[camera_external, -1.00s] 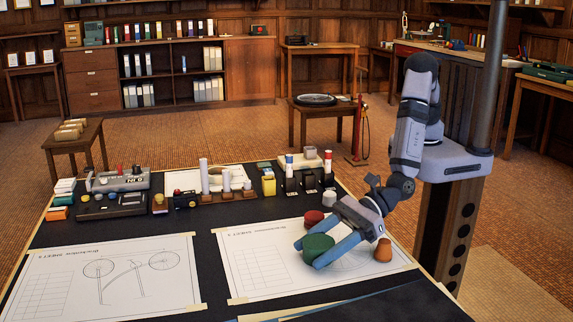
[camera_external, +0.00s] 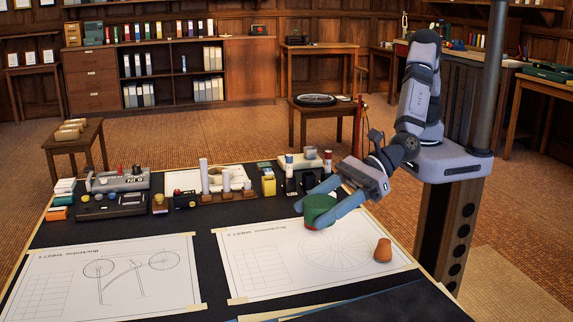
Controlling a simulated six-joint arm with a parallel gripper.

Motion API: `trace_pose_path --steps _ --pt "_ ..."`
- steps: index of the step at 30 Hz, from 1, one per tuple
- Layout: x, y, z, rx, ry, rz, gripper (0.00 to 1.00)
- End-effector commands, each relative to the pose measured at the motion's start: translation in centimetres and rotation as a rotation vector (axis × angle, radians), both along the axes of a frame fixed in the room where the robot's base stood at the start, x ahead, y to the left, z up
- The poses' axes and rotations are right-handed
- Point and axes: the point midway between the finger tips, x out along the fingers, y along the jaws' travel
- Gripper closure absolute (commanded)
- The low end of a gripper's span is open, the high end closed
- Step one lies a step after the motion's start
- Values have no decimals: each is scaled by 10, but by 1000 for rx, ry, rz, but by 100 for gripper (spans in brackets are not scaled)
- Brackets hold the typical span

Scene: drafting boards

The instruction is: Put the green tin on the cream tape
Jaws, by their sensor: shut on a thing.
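My gripper (camera_external: 320,207) has blue fingers and is shut on the green tin (camera_external: 321,214), one finger on each side. The tin is near the top edge of the right drawing sheet (camera_external: 270,280); I cannot tell how high it is held. A small pale round thing, perhaps the cream tape, is hidden behind my gripper now. I cannot tell whether the tin touches either one.
An orange-brown tapered pot (camera_external: 383,250) stands at the sheet's right side. Behind my gripper are dark holders with bottles, a yellow block (camera_external: 268,184) and a wooden stand (camera_external: 231,196) with pale cylinders. The left sheet (camera_external: 100,280) is clear.

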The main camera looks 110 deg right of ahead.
Motion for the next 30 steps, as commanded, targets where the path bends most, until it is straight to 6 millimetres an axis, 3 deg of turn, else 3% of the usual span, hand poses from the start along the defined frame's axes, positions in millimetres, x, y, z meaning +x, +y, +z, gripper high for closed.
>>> trace_pose_path --steps 5,11,17,21,30 --pt "10 -10 2 4 -2 -29 73" --pt "43 -50 8 6 -4 -140 73" --pt "89 -125 17 6 -6 -328 73" --pt "116 -189 23 5 -5 -476 73" --pt "143 -328 30 3 -4 -780 73"
